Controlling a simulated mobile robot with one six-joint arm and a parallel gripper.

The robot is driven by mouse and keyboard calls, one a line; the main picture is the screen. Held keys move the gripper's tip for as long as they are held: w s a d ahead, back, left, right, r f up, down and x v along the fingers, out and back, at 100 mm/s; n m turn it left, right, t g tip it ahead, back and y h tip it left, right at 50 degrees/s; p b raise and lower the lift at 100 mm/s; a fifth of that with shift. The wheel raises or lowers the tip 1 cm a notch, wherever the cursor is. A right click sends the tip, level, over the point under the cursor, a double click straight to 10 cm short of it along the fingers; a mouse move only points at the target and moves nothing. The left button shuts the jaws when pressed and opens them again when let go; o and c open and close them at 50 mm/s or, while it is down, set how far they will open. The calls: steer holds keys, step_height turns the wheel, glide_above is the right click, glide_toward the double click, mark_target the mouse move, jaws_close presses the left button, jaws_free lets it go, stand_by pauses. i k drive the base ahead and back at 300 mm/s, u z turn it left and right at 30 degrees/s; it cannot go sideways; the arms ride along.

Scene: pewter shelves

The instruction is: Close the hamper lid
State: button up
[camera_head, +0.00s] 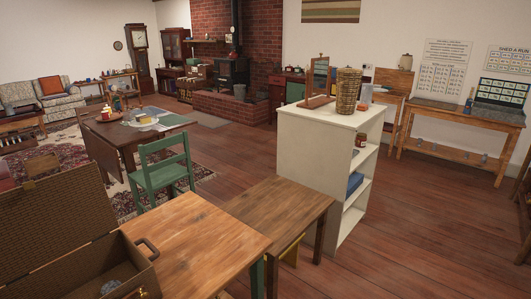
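The hamper (78,272) is a brown woven box at the lower left, cut off by the frame's edge. Its lid (62,212) stands open, raised up and tilted back on the far side. A curved handle (148,246) is on the hamper's right side. A greyish thing (110,287) shows inside, too little of it to name. A small brass-coloured piece (143,292) shows at the bottom edge. My gripper is not in view.
A wooden table (200,240) is beside the hamper, with a lower wooden table (285,205) right of it. A green chair (163,165) stands behind. A white shelf unit (312,150) carries a wicker basket (347,90). The floor (430,225) at right is clear.

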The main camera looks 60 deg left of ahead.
mark_target(42, 221)
steer(key=i, duration=0.65)
steer(key=u, duration=3.65)
steer(key=i, duration=1.7)
steer(key=z, duration=0.05)
